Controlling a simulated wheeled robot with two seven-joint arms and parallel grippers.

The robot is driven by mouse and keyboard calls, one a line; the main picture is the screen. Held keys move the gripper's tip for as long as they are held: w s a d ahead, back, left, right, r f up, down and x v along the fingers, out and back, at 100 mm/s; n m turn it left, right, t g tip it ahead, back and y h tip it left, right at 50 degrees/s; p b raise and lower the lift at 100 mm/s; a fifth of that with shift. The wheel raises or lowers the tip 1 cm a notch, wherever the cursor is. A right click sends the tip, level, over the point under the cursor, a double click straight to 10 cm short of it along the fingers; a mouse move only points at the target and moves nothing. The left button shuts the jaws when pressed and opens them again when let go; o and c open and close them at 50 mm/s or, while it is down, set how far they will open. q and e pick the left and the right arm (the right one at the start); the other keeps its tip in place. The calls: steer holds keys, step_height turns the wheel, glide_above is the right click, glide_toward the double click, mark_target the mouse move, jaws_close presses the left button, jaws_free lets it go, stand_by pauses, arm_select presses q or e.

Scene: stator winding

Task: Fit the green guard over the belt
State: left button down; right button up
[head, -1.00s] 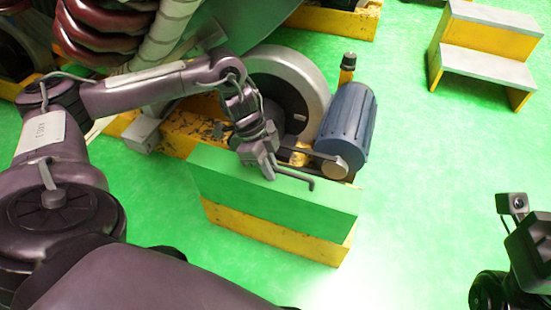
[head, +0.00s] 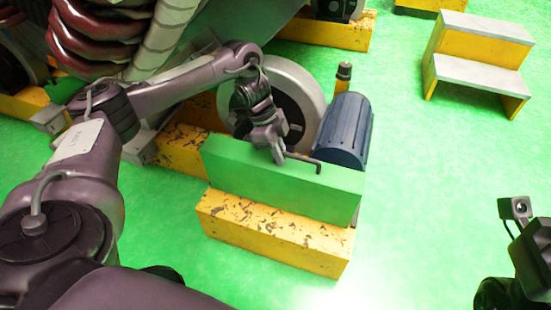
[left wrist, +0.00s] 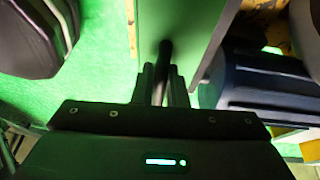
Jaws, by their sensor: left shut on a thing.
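The green guard (head: 262,178) is a long box-like cover with a dark bar handle (head: 305,160) on it. My left gripper (head: 279,156) is shut on this handle. In the left wrist view, its fingers (left wrist: 160,85) close around the dark handle, with the green guard (left wrist: 188,25) behind. The guard hangs between me and the machine, above and behind a yellow block. The belt is hidden behind the guard. A grey wheel (head: 311,90) and a blue ribbed motor (head: 344,130) show behind it. Part of my right arm is at the lower right; its fingertips are out of frame.
The worn yellow block (head: 272,233) lies on the green floor in front of the guard. A small cylinder with a dark top (head: 343,73) stands behind the motor. Yellow-grey steps (head: 478,68) stand at the upper right. The floor on the right is clear.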

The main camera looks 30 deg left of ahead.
arm_select(q)
steer(key=w, duration=0.3)
steer(key=shift+a+r, duration=0.1)
steer(key=shift+a, duration=0.15)
steer(key=shift+w+a+p, duration=0.2)
steer(key=shift+w, duration=0.55)
steer(key=shift+w+a+p, duration=0.2)
steer(key=shift+w, duration=0.55)
steer(key=shift+s+d+p, duration=0.15)
steer(key=shift+s+p, duration=0.4)
steer(key=shift+p, duration=0.7)
steer(key=shift+f+b, duration=0.3)
steer(key=shift+f, duration=1)
stand_by(0.3)
steer(key=c, duration=1.5)
jaws_free()
steer(key=shift+o, duration=0.7)
steer(key=shift+s+f, duration=0.1)
steer(key=shift+s, duration=0.05)
